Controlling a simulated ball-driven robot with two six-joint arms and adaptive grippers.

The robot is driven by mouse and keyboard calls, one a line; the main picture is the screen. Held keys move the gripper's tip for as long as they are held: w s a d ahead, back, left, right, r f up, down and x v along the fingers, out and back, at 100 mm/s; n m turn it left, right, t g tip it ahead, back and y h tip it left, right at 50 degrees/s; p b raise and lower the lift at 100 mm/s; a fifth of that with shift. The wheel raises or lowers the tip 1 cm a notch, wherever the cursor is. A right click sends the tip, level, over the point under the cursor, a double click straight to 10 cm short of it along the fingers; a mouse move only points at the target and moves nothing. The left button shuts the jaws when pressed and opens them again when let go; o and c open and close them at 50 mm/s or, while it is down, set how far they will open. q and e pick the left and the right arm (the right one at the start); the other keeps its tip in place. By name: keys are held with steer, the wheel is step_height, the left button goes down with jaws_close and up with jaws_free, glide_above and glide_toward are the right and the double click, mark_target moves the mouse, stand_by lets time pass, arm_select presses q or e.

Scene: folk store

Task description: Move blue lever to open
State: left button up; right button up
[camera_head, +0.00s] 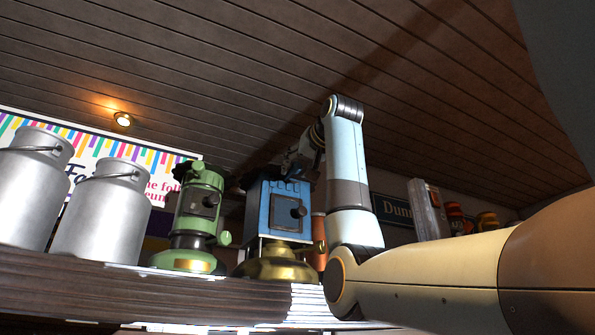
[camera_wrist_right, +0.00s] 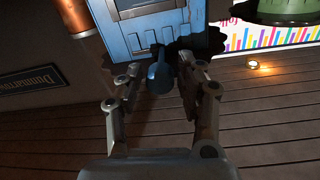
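The blue box-shaped machine (camera_head: 278,208) stands on a brass base on the shelf. It also shows upside down in the right wrist view (camera_wrist_right: 138,35). Its blue lever (camera_wrist_right: 158,78) sticks out between the fingers of my right gripper (camera_wrist_right: 160,66). The fingers are open, one on each side of the lever, with visible gaps. In the head view my right gripper (camera_head: 293,165) is dark and partly hidden by my forearm, near the machine's top. The lever cannot be made out there. My left gripper is not in view.
A green machine (camera_head: 197,215) stands just left of the blue one, with metal milk cans (camera_head: 101,215) farther left. A copper cylinder (camera_head: 319,240) stands close on the blue machine's right. The wooden shelf edge (camera_head: 140,292) runs below. Space above the machines is free.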

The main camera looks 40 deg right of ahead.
jaws_close()
steer(key=shift+s+d+r, duration=0.1)
steer(key=shift+s+d, duration=0.15)
steer(key=shift+d, duration=0.4)
steer(key=shift+c, duration=0.3)
jaws_free()
steer(key=o, duration=0.4)
steer(key=shift+s+d, duration=0.1)
steer(key=shift+d, duration=0.15)
steer(key=shift+a, duration=0.15)
